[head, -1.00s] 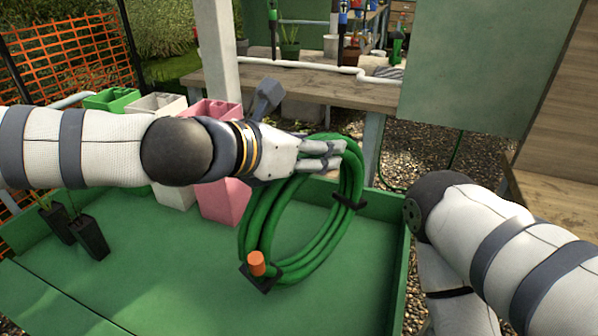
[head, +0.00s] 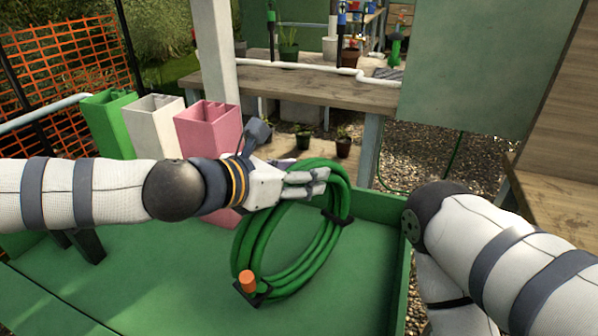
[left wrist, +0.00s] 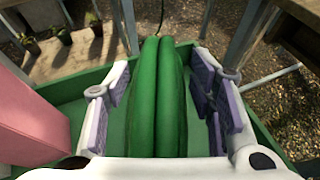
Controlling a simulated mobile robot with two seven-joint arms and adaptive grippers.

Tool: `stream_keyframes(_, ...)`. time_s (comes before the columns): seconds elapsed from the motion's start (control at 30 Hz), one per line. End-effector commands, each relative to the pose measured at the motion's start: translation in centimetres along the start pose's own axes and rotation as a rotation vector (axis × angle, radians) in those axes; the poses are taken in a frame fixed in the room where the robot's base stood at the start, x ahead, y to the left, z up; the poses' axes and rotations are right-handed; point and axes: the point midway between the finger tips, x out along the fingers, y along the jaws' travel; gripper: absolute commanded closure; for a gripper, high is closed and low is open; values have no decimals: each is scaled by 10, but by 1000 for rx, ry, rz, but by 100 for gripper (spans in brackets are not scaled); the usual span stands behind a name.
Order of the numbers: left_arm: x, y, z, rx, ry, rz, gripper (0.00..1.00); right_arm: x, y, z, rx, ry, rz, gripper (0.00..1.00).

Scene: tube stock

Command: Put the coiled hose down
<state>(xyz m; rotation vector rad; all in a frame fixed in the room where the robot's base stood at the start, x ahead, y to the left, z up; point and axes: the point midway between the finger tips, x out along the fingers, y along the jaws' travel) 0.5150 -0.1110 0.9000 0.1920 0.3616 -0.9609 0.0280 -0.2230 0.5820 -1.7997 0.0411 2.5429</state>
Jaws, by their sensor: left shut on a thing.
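The coiled green hose (head: 300,268) has black ties and an orange end. It hangs tilted over the green tray (head: 160,285); I cannot tell whether its lower edge touches the tray floor. My left gripper (head: 318,182) is shut on the top of the coil. In the left wrist view the hose (left wrist: 157,100) runs between the purple-padded fingers of my left gripper (left wrist: 158,100). My right arm shows at the right of the head view, but its gripper is out of view.
Green (head: 105,120), white (head: 155,125) and pink (head: 207,125) square tubes stand at the tray's back left. A wooden bench (head: 300,88) is behind. The tray floor left of the hose is clear.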

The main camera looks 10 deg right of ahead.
Motion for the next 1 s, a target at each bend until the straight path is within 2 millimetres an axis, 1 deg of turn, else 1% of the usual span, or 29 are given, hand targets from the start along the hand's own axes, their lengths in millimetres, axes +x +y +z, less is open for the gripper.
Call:
stream_keyframes(0.03, 0, 0, 0, 1, -3, 0, 100, 1, 0, 0, 0, -2, 0, 44)
stream_keyframes(0.07, 1, 0, -2, 0, 0, 0, 48, 1, 0, 0, 0, -2, 0, 44)
stream_keyframes(0.1, 0, 0, -1, 0, 0, 0, 39, 1, 0, 0, 0, -2, 0, 44)
stream_keyframes(0.13, 0, 0, -1, 0, 0, 0, 32, 1, 0, 0, 0, -2, 0, 44)
stream_keyframes(0.17, 0, 0, -1, 0, 0, 0, 28, 1, 0, 0, 0, -2, 0, 44)
stream_keyframes(0.47, 0, 0, 0, 1, 0, 0, 28, 0, 0, 0, 0, 0, 0, 44)
stream_keyframes(0.57, -7, 1, 2, 1, -1, 1, 28, -2, 0, -1, 0, 4, 0, 44)
stream_keyframes(0.67, -26, 1, 3, 2, -3, 2, 28, -5, 0, -2, 0, 13, -1, 44)
stream_keyframes(0.8, -62, 1, 4, 4, -5, 3, 28, -11, 0, -5, 0, 28, -1, 44)
stream_keyframes(0.9, -86, 1, 5, 4, -4, 3, 28, -16, 0, -7, 1, 39, -2, 44)
stream_keyframes(1.0, -104, 1, 4, 4, -3, 3, 28, -19, -1, -9, 1, 49, -2, 44)
